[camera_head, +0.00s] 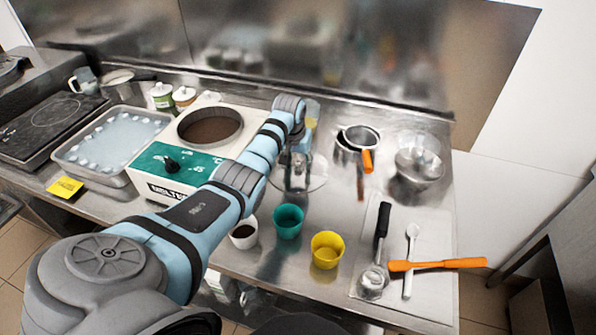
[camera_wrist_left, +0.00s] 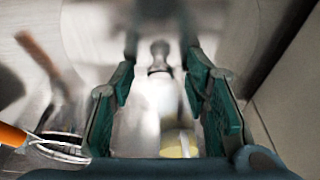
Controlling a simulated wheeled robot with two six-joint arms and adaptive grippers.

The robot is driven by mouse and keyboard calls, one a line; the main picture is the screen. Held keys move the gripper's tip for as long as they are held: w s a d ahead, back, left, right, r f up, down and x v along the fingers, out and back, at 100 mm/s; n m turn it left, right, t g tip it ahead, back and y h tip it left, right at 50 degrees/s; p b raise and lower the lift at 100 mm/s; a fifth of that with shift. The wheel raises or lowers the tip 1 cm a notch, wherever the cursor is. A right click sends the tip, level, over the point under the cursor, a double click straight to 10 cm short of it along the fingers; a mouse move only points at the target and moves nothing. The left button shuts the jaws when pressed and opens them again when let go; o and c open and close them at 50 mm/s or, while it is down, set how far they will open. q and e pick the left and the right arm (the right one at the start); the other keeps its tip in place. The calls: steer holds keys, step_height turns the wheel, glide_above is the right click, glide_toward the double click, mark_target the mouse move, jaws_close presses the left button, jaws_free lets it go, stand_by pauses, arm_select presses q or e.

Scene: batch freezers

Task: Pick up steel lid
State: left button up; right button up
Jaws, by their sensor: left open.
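The steel lid (camera_head: 319,180) lies on the steel counter, round and shiny, partly hidden behind my left gripper (camera_head: 297,178). In the left wrist view, the lid (camera_wrist_left: 95,28) is blurred, with a small knob (camera_wrist_left: 160,48) standing up. My left gripper is open over the lid. Its two green-padded fingers stand on either side of the knob in that view. I cannot tell whether they touch it. My right gripper is not in view.
A steel pot with a strainer (camera_head: 361,137) and a glass bowl (camera_head: 419,160) stand right of the lid. Teal (camera_head: 288,222) and yellow (camera_head: 327,250) cups stand in front. The white machine (camera_head: 150,190) is left. A board (camera_head: 440,292) holds utensils.

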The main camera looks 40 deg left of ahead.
arm_select(q)
steer(key=shift+s+r, duration=0.15)
steer(key=shift+r, duration=0.05)
jaws_close()
